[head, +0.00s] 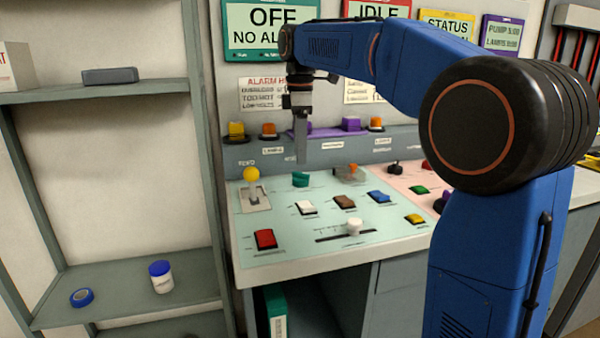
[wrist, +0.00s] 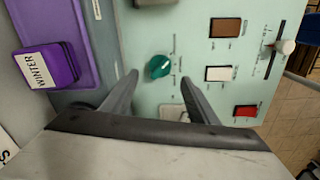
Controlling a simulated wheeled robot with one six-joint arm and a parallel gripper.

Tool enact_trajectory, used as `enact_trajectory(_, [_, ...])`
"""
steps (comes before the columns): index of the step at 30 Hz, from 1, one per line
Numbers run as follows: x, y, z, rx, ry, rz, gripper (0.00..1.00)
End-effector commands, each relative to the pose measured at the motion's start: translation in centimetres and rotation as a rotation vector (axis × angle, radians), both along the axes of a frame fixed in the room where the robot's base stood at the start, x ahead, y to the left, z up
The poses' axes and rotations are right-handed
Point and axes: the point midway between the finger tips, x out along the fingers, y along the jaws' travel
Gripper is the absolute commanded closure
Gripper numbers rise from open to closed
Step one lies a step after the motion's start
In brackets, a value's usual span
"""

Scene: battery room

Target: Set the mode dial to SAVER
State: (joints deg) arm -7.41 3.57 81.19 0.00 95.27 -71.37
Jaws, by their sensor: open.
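A teal rotary dial (head: 300,179) sits near the back of the pale green panel; its lettering is too small to read, so I cannot confirm it is the mode dial or tell its setting. In the wrist view the dial (wrist: 159,67) shows between and just beyond my fingertips. My gripper (head: 300,158) points down above the panel close to the dial. In the wrist view my gripper (wrist: 160,80) is open, with nothing between its fingers.
A yellow-knobbed lever (head: 251,174) stands left of the dial. White (head: 306,208), brown (head: 344,202), blue (head: 378,196) and red (head: 265,238) switches and a white slider knob (head: 354,227) lie nearer the front. A purple block marked WINTER (wrist: 45,66) is behind.

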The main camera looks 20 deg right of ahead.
Motion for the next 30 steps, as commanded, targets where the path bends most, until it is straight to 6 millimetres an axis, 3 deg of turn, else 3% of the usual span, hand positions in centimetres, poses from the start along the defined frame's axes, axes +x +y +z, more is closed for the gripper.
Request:
enact_trajectory(6, [-0.1,0.0,-3.7,0.000,0.001,0.000,0.46])
enact_trajectory(12, [0.0,0.0,-6.0,0.000,0.000,0.000,0.46])
enact_trajectory(25, [0.0,0.0,-6.8,0.000,-0.001,0.000,0.46])
enact_trajectory(30, [0.0,0.0,-6.8,0.000,-0.001,0.000,0.84])
